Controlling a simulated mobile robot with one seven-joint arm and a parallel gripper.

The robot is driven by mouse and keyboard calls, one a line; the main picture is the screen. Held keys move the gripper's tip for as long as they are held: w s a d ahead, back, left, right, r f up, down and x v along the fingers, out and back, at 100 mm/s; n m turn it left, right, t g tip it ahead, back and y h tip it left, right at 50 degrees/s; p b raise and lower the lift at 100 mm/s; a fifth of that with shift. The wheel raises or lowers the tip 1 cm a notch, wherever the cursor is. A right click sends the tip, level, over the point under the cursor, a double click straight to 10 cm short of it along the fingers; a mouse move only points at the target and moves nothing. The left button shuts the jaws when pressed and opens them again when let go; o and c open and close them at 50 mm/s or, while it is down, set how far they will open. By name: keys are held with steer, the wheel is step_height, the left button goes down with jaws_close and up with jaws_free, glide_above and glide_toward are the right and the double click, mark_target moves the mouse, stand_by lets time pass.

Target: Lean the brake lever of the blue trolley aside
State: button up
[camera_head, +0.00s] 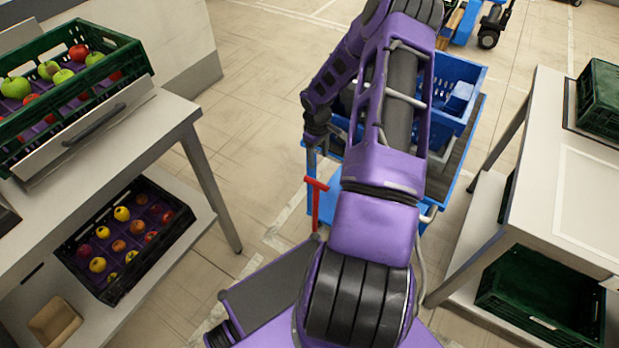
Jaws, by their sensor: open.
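The blue trolley (324,206) stands in the middle, largely hidden behind my purple arm. Its brake lever is probably the red lever (315,206) with a short crossbar on top, at the trolley's near left corner. The lever looks roughly upright, and its foot is close to my own body parts. My gripper (317,138) is at the end of the folded arm, pointing down, above and beyond the lever in the picture. It is open and appears apart from the lever. Its fingertips are small and dark, hard to make out against the trolley.
A blue crate (466,127) sits on the trolley. On the left, a table holds a green crate (128,57) of fruit, with a black crate (186,218) of fruit below. A right table (557,180) has green crates on and under it. Floor is clear between left table and trolley.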

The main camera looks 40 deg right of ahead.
mark_target(316, 191)
steer(key=shift+y, duration=0.3)
steer(key=f, duration=0.6)
steer(key=f+b, duration=0.1)
steer(key=f, duration=0.5)
steer(key=f+b, duration=0.1)
steer(key=f, duration=0.5)
steer(key=shift+s+a+f, duration=0.1)
steer(key=shift+a, duration=0.2)
jaws_close()
stand_by(0.4)
